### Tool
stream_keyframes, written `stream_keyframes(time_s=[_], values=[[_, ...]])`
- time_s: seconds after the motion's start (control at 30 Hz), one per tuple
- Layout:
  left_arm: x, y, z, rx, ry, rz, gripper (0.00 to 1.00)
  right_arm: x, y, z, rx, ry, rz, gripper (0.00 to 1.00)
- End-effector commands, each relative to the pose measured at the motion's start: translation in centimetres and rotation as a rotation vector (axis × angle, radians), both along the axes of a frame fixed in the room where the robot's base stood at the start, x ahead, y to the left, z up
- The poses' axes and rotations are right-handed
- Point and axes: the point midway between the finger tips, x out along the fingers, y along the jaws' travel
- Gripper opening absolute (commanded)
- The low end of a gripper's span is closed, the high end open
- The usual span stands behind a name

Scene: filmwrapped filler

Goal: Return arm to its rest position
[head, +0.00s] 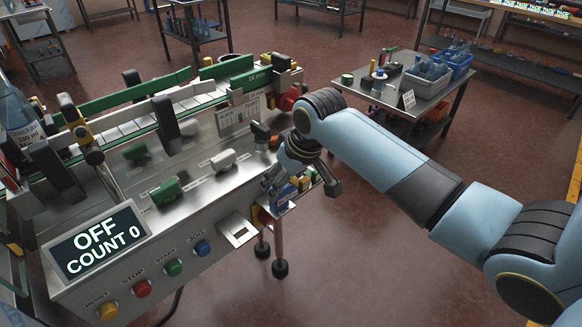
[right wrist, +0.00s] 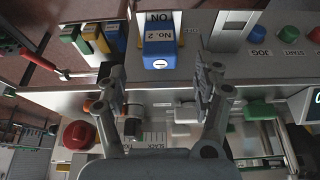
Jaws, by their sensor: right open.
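My right arm reaches in from the right in the head view. Its gripper (head: 304,184) hangs over the near right end of the filler machine's panel (head: 200,205). In the right wrist view the gripper (right wrist: 158,74) has its fingers spread wide with nothing between them. A blue block labelled No. 2 (right wrist: 160,52) sits just beyond the fingertips, between them in the picture, and shows no contact. In the head view it is partly hidden by the gripper (head: 286,194). My left gripper is not in view.
A display reading OFF, COUNT 0 (head: 97,243) and several coloured buttons line the panel front. A red knob (right wrist: 79,135) and grey and green handles are near the fingers. A side table (head: 425,85) holds blue bins (head: 428,74). Open floor (head: 370,250) lies right of the machine.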

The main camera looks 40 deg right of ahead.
Motion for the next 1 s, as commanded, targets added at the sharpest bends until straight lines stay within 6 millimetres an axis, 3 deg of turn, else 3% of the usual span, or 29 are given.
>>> stream_keyframes(time_s=[0.1, 0.3, 0.57, 0.67, 0.77, 0.87, 1.0], values=[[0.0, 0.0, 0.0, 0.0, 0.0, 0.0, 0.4, -1.0, -0.1, 2.5, 0.0, -0.003, 0.001, 0.69], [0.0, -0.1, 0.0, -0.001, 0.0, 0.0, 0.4, -2.1, -0.2, 4.9, 0.0, 0.0, -0.001, 0.69], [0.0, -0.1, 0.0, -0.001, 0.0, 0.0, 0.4, -2.3, -0.1, 5.4, 0.001, 0.001, -0.001, 0.69], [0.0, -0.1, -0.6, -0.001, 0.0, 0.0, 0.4, -2.6, -0.1, 4.5, 0.003, 0.008, 0.0, 0.69], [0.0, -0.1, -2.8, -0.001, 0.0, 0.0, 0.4, -4.1, 0.3, 0.8, 0.013, 0.043, -0.002, 0.69], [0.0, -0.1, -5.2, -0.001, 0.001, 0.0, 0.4, -7.0, 0.4, -5.6, 0.022, 0.138, -0.019, 0.69], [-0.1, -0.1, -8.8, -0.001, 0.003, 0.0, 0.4, -11.9, 0.2, -16.6, 0.025, 0.26, -0.06, 0.69]])
